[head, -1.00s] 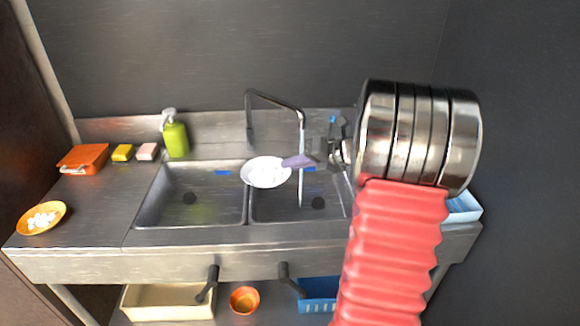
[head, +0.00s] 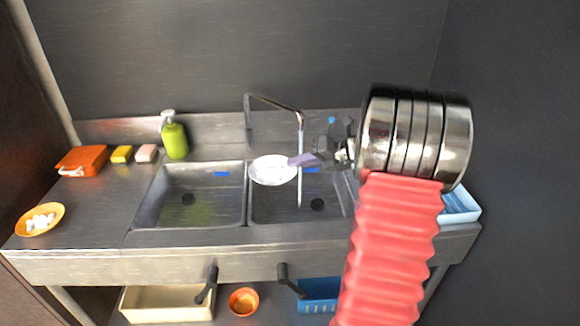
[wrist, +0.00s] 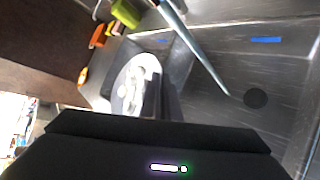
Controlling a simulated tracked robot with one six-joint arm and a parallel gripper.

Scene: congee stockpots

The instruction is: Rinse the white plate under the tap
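The white plate (head: 272,171) hangs in the air above the double sink, near its middle divider. It also shows in the wrist view (wrist: 130,84), with greyish marks on its face. Contact between water and plate cannot be made out.
The left basin (head: 190,208) is empty. A green soap bottle (head: 175,140), yellow sponge (head: 121,154), pink sponge (head: 146,153) and orange box (head: 83,160) stand behind left. An orange dish with white pieces (head: 27,226) sits front left. A blue-white tray (head: 462,209) is at right.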

